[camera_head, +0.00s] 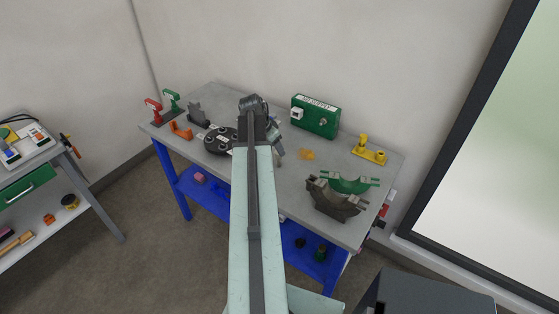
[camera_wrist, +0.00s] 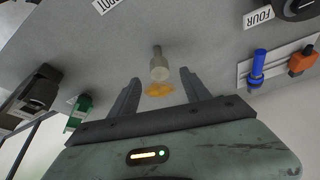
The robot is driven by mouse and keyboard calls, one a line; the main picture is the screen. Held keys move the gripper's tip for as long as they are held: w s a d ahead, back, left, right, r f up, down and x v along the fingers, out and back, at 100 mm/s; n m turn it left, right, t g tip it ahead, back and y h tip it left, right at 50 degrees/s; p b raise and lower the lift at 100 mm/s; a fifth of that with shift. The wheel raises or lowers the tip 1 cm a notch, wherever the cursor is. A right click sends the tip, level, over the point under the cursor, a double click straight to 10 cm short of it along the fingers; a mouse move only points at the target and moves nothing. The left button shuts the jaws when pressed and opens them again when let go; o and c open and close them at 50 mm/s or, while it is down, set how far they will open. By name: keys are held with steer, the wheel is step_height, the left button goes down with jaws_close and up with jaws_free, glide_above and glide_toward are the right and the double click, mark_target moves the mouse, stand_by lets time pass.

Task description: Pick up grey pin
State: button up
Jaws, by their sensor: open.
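In the wrist view a pale grey pin (camera_wrist: 160,66), a short cylinder with a thinner stem, shows over the grey table top. My gripper (camera_wrist: 160,78) is open, with one finger on each side of the pin's line. The pin's wide end lies near the gap between the fingertips, and neither finger visibly touches it. How far it is below the fingertips I cannot tell. In the head view my gripper (camera_head: 277,140) is over the middle of the table, partly hidden by my arm.
A blue pin (camera_wrist: 257,68) and an orange piece (camera_wrist: 302,61) sit on a white strip. On the table (camera_head: 225,98) stand a green box (camera_head: 316,117), a yellow bracket (camera_head: 369,149) and dark half-round clamps (camera_head: 334,199).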

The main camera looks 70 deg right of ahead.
mark_target(278, 160)
steer(key=b+x, duration=0.4)
steer(key=x, duration=0.1)
steer(key=shift+f+b, duration=0.2)
steer(key=shift+b, duration=0.2)
steer(key=shift+r, duration=0.15)
jaws_close()
